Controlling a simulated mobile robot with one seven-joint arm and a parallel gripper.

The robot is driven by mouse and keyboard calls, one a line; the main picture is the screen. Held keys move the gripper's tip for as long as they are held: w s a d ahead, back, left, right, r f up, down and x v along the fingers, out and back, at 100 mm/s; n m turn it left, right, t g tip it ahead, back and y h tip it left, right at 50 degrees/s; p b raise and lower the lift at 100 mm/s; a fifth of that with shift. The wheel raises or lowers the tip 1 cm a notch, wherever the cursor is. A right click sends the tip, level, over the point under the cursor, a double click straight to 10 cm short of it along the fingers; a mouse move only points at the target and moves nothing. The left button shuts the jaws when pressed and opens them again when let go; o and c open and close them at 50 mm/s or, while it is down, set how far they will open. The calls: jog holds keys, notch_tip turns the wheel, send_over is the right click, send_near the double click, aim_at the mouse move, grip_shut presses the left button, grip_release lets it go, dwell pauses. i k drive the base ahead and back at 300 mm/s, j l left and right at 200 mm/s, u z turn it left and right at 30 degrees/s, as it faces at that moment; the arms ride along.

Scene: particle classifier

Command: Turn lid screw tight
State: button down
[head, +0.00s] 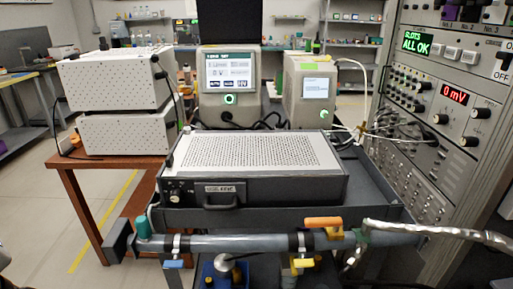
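I cannot make out a lid screw for certain in the head view. A grey box with a perforated top (250,152) and a front handle sits on a dark cart (375,190). Small round fittings (175,197) show at the left of its front face. Below the cart top, a blue container (226,277) with a silvery cap (223,263) is partly hidden behind a grey pipe. My gripper is not in view.
The grey pipe (270,242) crosses the front, with an orange valve handle (323,222) and a foil-wrapped hose (440,231). Instrument racks (440,110) stand at right. White boxes (112,82) stand on a wooden table at left. Open floor (35,210) lies at far left.

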aim_at(187, 130)
jog(key=j, duration=1.05)
jog(key=i, duration=0.55)
